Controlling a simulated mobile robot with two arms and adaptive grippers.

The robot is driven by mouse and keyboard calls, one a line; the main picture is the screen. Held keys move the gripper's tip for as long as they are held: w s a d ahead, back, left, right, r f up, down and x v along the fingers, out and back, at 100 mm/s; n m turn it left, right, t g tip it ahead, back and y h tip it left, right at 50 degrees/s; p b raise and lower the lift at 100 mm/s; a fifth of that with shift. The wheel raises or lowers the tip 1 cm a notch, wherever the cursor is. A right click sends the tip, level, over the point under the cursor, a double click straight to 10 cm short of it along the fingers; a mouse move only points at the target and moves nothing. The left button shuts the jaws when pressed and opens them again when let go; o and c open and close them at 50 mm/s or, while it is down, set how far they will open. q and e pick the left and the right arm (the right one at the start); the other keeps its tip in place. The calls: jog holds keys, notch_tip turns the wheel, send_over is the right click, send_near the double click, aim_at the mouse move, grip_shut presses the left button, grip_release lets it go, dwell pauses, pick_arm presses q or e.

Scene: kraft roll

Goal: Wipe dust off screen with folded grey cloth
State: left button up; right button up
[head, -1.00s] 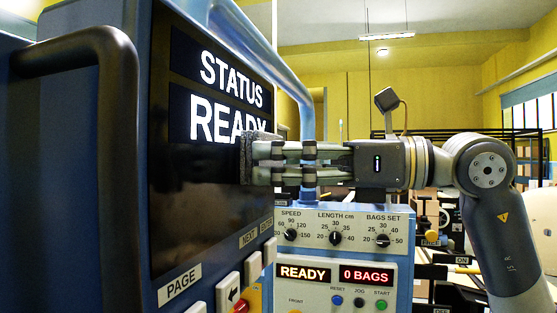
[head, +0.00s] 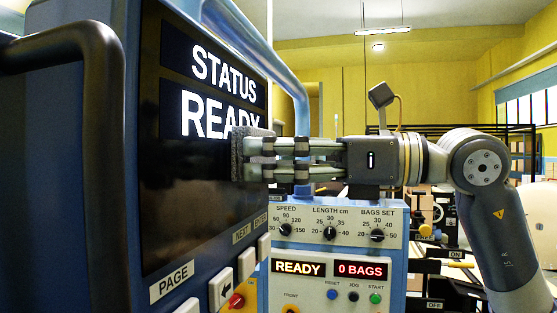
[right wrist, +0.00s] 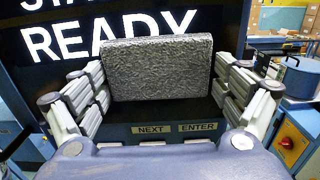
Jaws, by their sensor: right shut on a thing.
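The dark screen (head: 190,215) is seen at a steep angle in the head view and shows STATUS READY in white letters. I cannot clearly make out dust on it. My right gripper (head: 257,158) is shut on the folded grey cloth (head: 238,155), with its fingers pointing left at the screen. The cloth is upright and flat-on to the screen, just below the end of READY; it looks in contact or very close. In the right wrist view the cloth (right wrist: 157,68) sits between the spread fingers, below READY on the screen (right wrist: 75,15). My left gripper is not in view.
A dark handle (head: 105,150) stands out from the panel at left. A blue tube (head: 285,75) runs behind the screen. Page keys (head: 221,288) and a red knob (head: 237,301) lie below the screen. A control box (head: 335,225) with dials stands under my right arm.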

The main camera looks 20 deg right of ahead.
aim_at(222, 160)
jog(key=shift+s+a+b, duration=0.15)
jog(key=shift+s+a, duration=0.55)
jog(key=shift+s, duration=0.3)
jog(key=shift+s+a+b, duration=0.1)
jog(key=shift+s+a, duration=0.6)
jog(key=shift+s, duration=0.3)
jog(key=shift+s+a+b, duration=0.15)
jog(key=shift+s+a, duration=0.55)
jog(key=shift+s, duration=0.3)
jog(key=shift+d, duration=0.15)
jog(key=shift+s+d+b, duration=0.3)
jog(key=shift+d+b, duration=0.05)
jog(key=shift+d, duration=0.2)
jog(key=shift+b+v, duration=0.45)
jog(key=shift+v, duration=1.8)
jog(key=v, duration=0.3)
